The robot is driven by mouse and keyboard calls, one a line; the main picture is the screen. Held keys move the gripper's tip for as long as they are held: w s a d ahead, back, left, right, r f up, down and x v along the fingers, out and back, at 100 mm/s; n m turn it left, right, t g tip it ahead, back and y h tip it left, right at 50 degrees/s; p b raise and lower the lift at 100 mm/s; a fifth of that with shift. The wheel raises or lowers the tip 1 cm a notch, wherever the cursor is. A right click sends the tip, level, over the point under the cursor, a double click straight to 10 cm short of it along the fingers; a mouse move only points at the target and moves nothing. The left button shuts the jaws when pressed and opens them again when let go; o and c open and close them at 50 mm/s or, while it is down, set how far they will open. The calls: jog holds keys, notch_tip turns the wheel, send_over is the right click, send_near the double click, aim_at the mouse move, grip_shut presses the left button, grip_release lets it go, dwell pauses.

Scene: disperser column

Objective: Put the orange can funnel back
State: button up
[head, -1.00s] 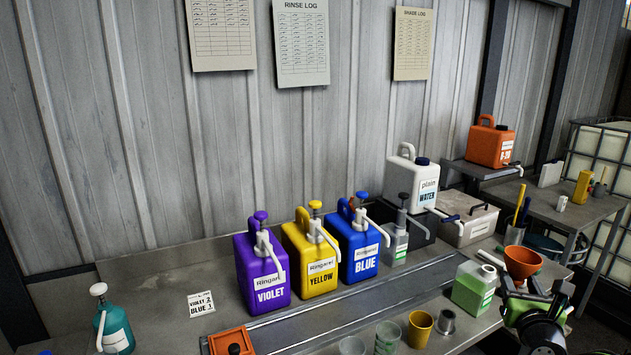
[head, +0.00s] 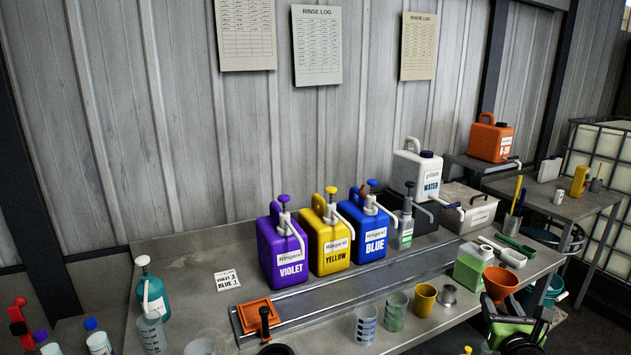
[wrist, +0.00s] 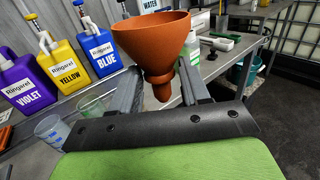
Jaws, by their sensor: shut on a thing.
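The orange funnel (head: 501,282) is at the right front of the bench in the head view. It also fills the middle of the wrist view (wrist: 152,45), upright with its wide mouth up and its spout down. My gripper (wrist: 160,88) is shut on the funnel near its neck, one finger on each side. In the head view my gripper (head: 503,306) is just below the funnel's bowl, partly hidden by my green wrist part. Whether the spout is clear of the bench edge cannot be told.
An orange can (head: 492,140) with a label stands on a stand at the back right. A bottle with green liquid (head: 470,267) is just left of the funnel. Violet (head: 283,250), yellow (head: 325,243) and blue (head: 366,233) jugs line the bench. Cups stand along the front.

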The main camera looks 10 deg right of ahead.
jog(key=w+a+f+n+y, duration=0.2)
jog(key=a+f+n+y, duration=0.5)
jog(key=a+f+y, duration=0.55)
jog(key=s+a+f+n+g+y, duration=0.1)
jog(key=s+a+n+g+y, duration=0.1)
jog(key=a, duration=0.8)
jog(key=s+a+f+n+g+y, duration=0.2)
jog(key=a+n+y, duration=0.4)
jog(key=a, duration=0.4)
jog(key=s+g, duration=0.1)
jog(key=g, duration=0.1)
jog(key=shift+s+f+g, duration=0.15)
jog(key=shift+s+g, duration=0.15)
jog(key=shift+s, duration=0.05)
